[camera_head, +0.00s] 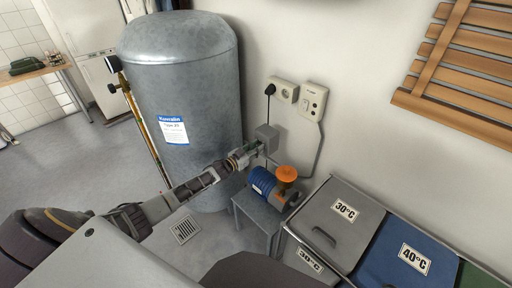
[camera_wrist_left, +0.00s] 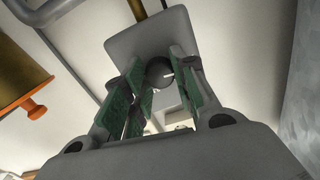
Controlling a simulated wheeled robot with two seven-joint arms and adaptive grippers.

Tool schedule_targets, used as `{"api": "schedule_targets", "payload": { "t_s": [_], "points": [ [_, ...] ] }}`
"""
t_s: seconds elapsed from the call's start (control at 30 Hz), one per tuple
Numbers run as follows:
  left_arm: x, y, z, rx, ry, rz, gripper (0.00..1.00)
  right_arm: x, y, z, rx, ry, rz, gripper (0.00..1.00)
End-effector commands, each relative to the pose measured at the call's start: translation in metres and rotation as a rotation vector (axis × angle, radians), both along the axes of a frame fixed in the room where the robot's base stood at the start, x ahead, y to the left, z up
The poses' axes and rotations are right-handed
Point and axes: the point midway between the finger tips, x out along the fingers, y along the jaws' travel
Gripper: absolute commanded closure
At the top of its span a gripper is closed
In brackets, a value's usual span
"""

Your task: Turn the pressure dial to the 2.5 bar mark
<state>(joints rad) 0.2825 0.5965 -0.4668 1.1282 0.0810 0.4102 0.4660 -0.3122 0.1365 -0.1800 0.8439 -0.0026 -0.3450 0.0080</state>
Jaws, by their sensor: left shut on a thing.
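The pressure dial (camera_wrist_left: 160,71) is a dark round knob on the face of a grey box, seen in the left wrist view. The grey box (camera_head: 267,135) is mounted above the pump in the head view and also fills the upper middle of the left wrist view (camera_wrist_left: 140,35). My left gripper (camera_head: 254,151) reaches it from the left. Its green-padded fingers (camera_wrist_left: 160,88) are on both sides of the knob, shut on it. No scale or bar marks can be read, and the dial's angle is unclear. In the head view my gripper hides the dial.
A blue pump (camera_head: 263,182) with an orange cap (camera_head: 287,173) stands on a small grey stand (camera_head: 256,222) below the box. A large grey tank (camera_head: 185,75) stands left. Wall sockets (camera_head: 284,90) are above. Laundry bins (camera_head: 340,218) are at the lower right.

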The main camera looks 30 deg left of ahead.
Motion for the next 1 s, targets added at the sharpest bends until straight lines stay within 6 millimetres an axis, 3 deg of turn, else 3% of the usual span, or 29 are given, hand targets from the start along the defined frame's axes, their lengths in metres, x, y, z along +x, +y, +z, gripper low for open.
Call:
{"api": "schedule_targets", "payload": {
  "t_s": [0.3,0.73,0.77,0.93,1.0],
  "points": [
    [0.0001,-0.0009,0.0005,-0.110,0.037,-0.002,0.96,-0.0075,-0.0036,-0.0004,-0.004,0.006,0.001,1.00],
    [0.0003,-0.0007,0.0006,-0.123,0.041,-0.001,0.96,-0.0073,-0.0036,-0.0005,-0.004,0.006,0.002,1.00],
    [0.0003,-0.0007,0.0006,-0.123,0.041,-0.001,0.71,-0.0073,-0.0036,-0.0005,-0.004,0.006,0.002,1.00],
    [0.0003,-0.0004,0.0006,-0.122,0.041,-0.001,0.50,-0.0072,-0.0037,-0.0004,-0.004,0.006,0.002,1.00],
    [0.0003,-0.0003,0.0006,-0.122,0.040,0.000,0.50,-0.0072,-0.0037,-0.0004,-0.004,0.006,0.002,1.00]
  ]
}}
